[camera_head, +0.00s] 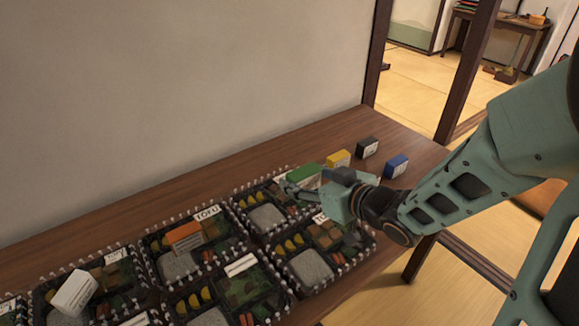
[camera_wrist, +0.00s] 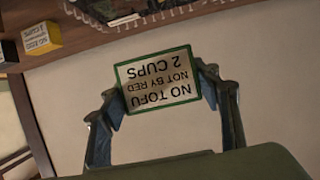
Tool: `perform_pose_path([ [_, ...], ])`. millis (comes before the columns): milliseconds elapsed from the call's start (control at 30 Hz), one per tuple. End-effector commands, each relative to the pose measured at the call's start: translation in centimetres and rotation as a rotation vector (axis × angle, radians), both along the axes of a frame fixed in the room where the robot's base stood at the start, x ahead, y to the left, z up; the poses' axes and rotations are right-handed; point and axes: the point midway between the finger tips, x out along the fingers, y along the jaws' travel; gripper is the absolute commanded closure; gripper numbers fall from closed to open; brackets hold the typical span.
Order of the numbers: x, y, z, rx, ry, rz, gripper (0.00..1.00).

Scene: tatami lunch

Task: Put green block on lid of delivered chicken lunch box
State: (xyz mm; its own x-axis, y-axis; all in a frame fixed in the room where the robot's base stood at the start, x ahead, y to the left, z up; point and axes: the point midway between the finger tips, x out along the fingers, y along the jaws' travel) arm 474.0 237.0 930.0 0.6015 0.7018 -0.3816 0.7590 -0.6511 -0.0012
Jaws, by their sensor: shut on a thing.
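The green block (camera_head: 304,174) is in my gripper (camera_head: 306,186), over the back edge of the rightmost lunch box in the back row (camera_head: 243,216). In the wrist view, the green block (camera_wrist: 158,85) sits between both fingers of my gripper (camera_wrist: 159,88). Its white face reads "NO TOFU, NOT BY RED, 2 CUPS", upside down. Whether the block touches anything below is unclear. Several dark lunch boxes stand in rows. One back-row box (camera_head: 149,250) has a label reading TOFU. I cannot read a chicken label; my gripper partly covers the label of the front right box (camera_head: 283,280).
A yellow block (camera_head: 338,158), a dark block (camera_head: 367,147) and a blue block (camera_head: 396,166) stand on the wooden table (camera_head: 425,153) at right. An orange block (camera_head: 185,235) and a tilted white block (camera_head: 73,292) lie on lunch boxes. A wall (camera_head: 180,90) runs behind.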

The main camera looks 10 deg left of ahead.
Motion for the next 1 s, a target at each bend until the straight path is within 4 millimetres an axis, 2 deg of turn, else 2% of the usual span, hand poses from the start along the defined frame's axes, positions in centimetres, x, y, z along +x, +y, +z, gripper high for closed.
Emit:
perform_pose_path([
  [33, 0.6, 1.4, -1.4, 0.001, 0.001, 0.008, 0.67],
  [200, 2.8, 5.0, -3.2, 0.003, 0.001, 0.006, 0.67],
  [300, 3.6, 6.1, -5.5, 0.000, 0.005, 0.004, 0.67],
  [400, 4.3, 7.1, -6.7, 0.001, 0.003, 0.003, 0.67],
  [667, 5.1, 8.2, -7.9, 0.000, 0.000, 0.002, 0.67],
  [767, 5.4, 8.8, -9.0, 0.000, 0.002, 0.003, 0.67],
  [900, 5.3, 8.6, -11.3, -0.001, 0.002, 0.002, 0.67],
  [1000, 5.4, 8.6, -11.7, -0.001, 0.000, 0.001, 0.67],
])
